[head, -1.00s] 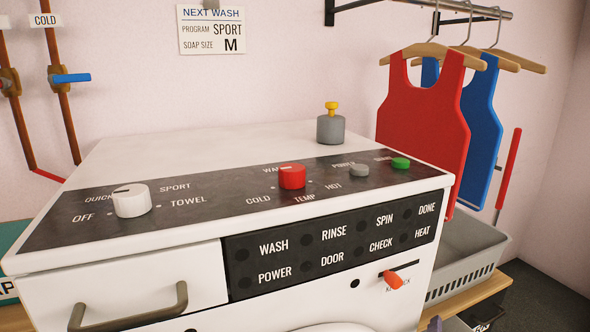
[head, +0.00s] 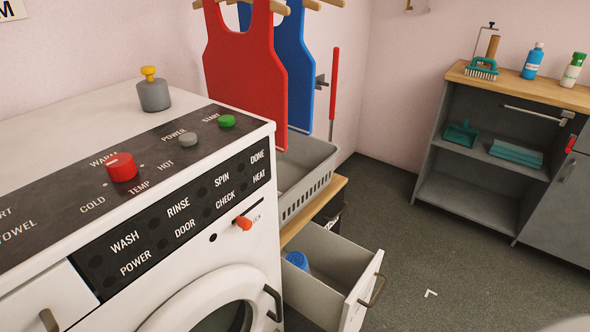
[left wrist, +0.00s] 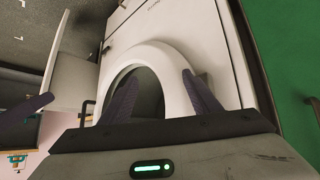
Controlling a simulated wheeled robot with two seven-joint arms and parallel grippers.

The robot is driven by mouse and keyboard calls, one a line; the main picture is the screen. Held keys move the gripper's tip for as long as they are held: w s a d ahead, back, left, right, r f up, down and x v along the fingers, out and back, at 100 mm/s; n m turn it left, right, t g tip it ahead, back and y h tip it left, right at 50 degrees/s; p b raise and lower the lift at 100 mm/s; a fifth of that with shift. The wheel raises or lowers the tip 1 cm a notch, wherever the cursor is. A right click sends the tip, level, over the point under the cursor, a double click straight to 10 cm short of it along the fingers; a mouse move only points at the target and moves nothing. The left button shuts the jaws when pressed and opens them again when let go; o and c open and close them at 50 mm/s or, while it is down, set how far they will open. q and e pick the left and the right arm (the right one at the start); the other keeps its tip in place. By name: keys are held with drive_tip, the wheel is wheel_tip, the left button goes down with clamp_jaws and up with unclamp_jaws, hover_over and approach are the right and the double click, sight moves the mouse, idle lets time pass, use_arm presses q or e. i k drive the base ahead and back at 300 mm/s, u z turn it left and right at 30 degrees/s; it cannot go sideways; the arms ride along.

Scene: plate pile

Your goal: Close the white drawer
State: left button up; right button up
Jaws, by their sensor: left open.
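The white drawer (head: 362,292) stands pulled out below the wooden top, to the right of the washing machine, in the head view. Its front has a curved metal handle (head: 375,289). A blue item (head: 298,261) lies inside it. My left gripper (left wrist: 160,92) shows in the left wrist view, its two dark fingers apart with nothing between them. It is in front of the washer's round door (left wrist: 140,60). A pale box shape, probably the open drawer (left wrist: 72,72), shows at the left there. My right gripper is not clearly seen.
The washing machine (head: 200,262) fills the left of the head view; its door handle juts out close beside the drawer. A grey basket (head: 310,190) sits on the wooden top. Grey floor (head: 450,265) is clear to the right, before a dark cabinet (head: 470,180).

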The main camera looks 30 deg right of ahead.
sight(352, 270)
drive_tip(key=k, duration=0.5)
drive_tip(key=z, duration=1.3)
drive_tip(key=k, duration=1)
drive_tip(key=u, duration=1.35)
drive_tip(key=i, duration=0.5)
drive_tip(key=z, duration=0.05)
